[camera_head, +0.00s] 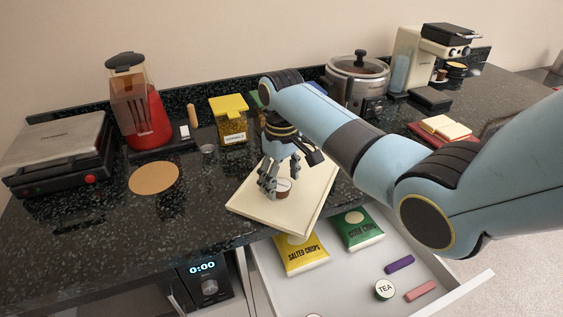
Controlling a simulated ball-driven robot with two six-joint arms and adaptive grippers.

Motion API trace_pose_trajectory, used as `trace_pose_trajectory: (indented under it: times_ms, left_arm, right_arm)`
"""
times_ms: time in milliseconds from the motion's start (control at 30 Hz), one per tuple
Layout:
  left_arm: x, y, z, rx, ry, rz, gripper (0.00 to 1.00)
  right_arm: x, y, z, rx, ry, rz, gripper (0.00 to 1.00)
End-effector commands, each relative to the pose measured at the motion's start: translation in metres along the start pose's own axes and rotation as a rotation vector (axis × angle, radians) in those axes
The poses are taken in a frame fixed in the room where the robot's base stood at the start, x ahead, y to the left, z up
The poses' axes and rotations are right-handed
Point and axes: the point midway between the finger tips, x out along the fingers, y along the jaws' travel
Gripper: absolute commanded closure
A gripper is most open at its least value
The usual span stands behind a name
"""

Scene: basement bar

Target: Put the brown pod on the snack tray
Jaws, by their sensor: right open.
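The brown pod (283,188), small and round with a pale top, sits on a cream rectangular board (313,203) at the counter's front edge. This flat board looks like the snack tray, and its front slightly overhangs the open drawer. My right gripper (272,186) reaches down over the board from the upper right, fingers open, right at the pod's left side. The fingers partly hide the pod, and I cannot tell whether they touch it. My left gripper is not in view.
An open drawer (345,277) below holds yellow (301,254) and green (358,229) snack packets and a TEA tin (384,289). A yellow-lidded jar (230,119), a red blender (145,118) and a pot (357,79) stand behind. A tan round mat (154,178) lies left.

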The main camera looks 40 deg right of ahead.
Motion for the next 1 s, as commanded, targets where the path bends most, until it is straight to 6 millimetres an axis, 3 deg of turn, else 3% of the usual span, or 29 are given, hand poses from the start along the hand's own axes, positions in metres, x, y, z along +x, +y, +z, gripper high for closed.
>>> trace_pose_trajectory:
  times_ms: [300,500,700,1000]
  left_arm:
    - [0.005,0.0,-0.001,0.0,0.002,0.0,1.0]
    - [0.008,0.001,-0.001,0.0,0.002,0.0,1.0]
    - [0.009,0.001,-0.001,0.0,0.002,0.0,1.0]
    - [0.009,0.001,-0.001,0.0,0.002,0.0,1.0]
  right_arm:
    - [-0.068,0.001,-0.001,0.0,0.005,0.002,0.33]
    - [-0.102,0.001,-0.001,0.0,0.004,0.001,0.33]
    - [-0.113,0.0,0.0,0.0,0.001,0.0,0.33]
    - [-0.113,0.0,0.0,0.0,0.0,0.0,0.33]
